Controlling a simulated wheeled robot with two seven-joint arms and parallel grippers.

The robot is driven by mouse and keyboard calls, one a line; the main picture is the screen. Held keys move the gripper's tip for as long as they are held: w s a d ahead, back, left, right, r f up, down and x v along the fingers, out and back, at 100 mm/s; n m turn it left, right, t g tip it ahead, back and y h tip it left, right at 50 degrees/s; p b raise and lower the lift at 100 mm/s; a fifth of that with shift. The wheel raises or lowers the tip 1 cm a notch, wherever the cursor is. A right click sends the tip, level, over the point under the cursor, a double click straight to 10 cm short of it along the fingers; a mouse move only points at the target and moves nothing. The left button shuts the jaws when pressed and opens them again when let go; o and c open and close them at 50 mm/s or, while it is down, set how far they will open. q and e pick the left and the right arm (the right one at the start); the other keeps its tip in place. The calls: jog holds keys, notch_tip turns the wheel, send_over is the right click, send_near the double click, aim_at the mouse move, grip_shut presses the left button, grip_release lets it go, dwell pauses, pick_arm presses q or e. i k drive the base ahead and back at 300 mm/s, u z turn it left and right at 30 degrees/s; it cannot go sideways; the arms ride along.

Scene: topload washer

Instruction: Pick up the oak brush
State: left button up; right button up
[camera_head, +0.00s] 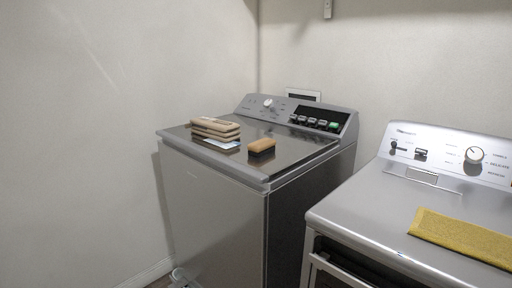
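The oak brush (262,146) has a tan wooden back and dark bristles. It rests bristles down on the dark lid of the topload washer (295,148), near the lid's front edge. No gripper or arm of mine shows in the head view, so nothing is touching the brush.
A stack of tan items (215,128) lies left of the brush, with a pale flat piece (222,144) under its front. A second machine (400,200) stands to the right with a mustard cloth (465,238) on top. Walls close in the left and back.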

aim_at(258, 148)
jog(key=u, duration=1.75)
jog(key=i, duration=1.85)
jog(key=z, duration=1.65)
